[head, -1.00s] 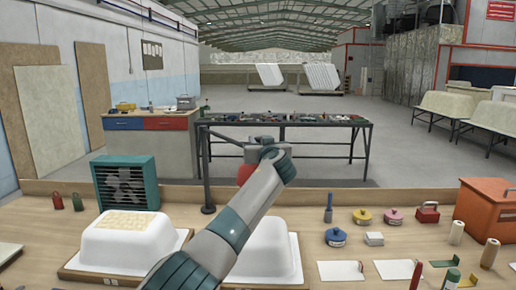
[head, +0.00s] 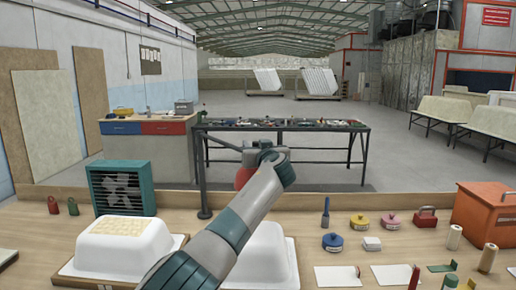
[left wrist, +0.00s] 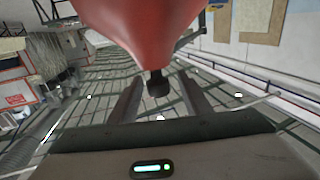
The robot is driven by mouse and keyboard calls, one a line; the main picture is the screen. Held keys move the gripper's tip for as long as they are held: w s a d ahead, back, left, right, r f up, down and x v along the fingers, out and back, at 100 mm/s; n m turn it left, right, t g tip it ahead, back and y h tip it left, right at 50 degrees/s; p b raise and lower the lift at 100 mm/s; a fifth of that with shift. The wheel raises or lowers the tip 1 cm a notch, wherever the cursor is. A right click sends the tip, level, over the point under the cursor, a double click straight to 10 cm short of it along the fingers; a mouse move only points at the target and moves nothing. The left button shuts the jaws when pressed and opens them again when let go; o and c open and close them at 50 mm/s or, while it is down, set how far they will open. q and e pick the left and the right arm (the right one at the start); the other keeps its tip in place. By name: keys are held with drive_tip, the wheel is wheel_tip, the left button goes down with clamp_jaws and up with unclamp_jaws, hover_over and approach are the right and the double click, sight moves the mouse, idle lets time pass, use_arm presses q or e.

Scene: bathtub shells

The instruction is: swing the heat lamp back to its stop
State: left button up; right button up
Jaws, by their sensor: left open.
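The heat lamp stands on a dark post (head: 203,170) with a round foot at the back of the bench. A thin arm runs right from the post to the red lamp shade (head: 243,178), which my left arm partly covers in the head view. In the left wrist view the red shade (left wrist: 145,30) hangs large at the top, with a dark knob at its lower end. My left gripper (left wrist: 158,84) is open, with its fingers on either side of the knob; I cannot tell whether they touch it. In the head view its fingers are hidden. My right gripper is not in view.
Two white tub shells (head: 125,245) (head: 265,260) sit on the bench below my left arm. A green fan heater (head: 122,188) stands left of the post. Small tins, cards and an orange box (head: 482,210) occupy the right. A dark-framed table (head: 285,125) stands beyond.

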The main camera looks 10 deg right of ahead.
use_arm(q)
drive_tip(key=shift+s+d, duration=0.1)
drive_tip(key=shift+s, duration=0.05)
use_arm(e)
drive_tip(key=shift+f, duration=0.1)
use_arm(q)
drive_tip(key=shift+s+f+b, duration=0.1)
drive_tip(key=shift+s+b, duration=0.2)
drive_tip(key=shift+s+f+b, duration=0.1)
drive_tip(key=shift+s+b, duration=0.4)
drive_tip(key=shift+s, duration=0.4)
drive_tip(key=s+b, duration=0.3)
drive_tip(key=s, duration=1.1)
drive_tip(key=shift+s+d+b, duration=0.3)
drive_tip(key=shift+s+d, duration=0.05)
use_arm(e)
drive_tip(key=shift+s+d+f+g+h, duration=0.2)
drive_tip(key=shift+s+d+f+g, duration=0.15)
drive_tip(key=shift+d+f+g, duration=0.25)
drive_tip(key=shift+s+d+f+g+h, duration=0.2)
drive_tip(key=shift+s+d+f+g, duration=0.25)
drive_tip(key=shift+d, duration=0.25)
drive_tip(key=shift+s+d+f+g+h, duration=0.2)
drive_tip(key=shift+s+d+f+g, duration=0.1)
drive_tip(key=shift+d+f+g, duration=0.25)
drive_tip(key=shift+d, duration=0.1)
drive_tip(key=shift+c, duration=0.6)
